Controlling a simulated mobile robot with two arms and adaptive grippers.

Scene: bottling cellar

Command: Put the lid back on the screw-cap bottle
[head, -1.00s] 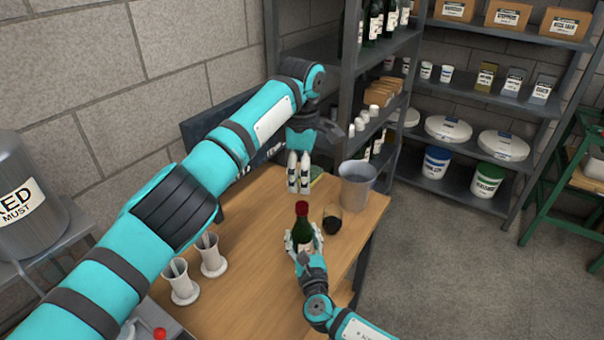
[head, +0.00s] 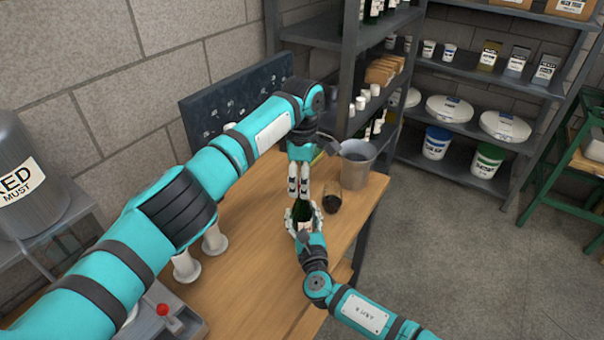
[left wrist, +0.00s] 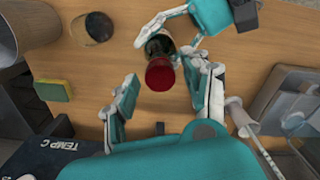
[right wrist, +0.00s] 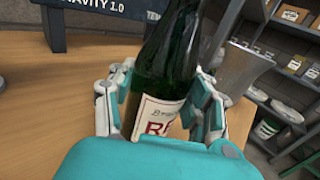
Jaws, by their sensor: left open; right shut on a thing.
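A dark green bottle (head: 303,213) stands upright at the table (head: 260,262), with a pale label. My right gripper (head: 304,222) is shut on its body; the right wrist view shows the fingers on both sides of the bottle (right wrist: 172,60). A dark red lid (left wrist: 159,74) shows at the top of the bottle neck in the left wrist view. My left gripper (head: 299,192) points down over the bottle top. Its fingers are open, one on each side of the lid with gaps. In the head view these fingers hide the lid. How tightly the lid sits cannot be told.
A glass with dark wine (head: 331,203) stands close right of the bottle, with a grey bucket (head: 358,165) behind it. Two white holders (head: 214,240) stand left on the table. A yellow-green sponge (left wrist: 52,90) lies near the dark board (head: 235,100). Shelves stand behind.

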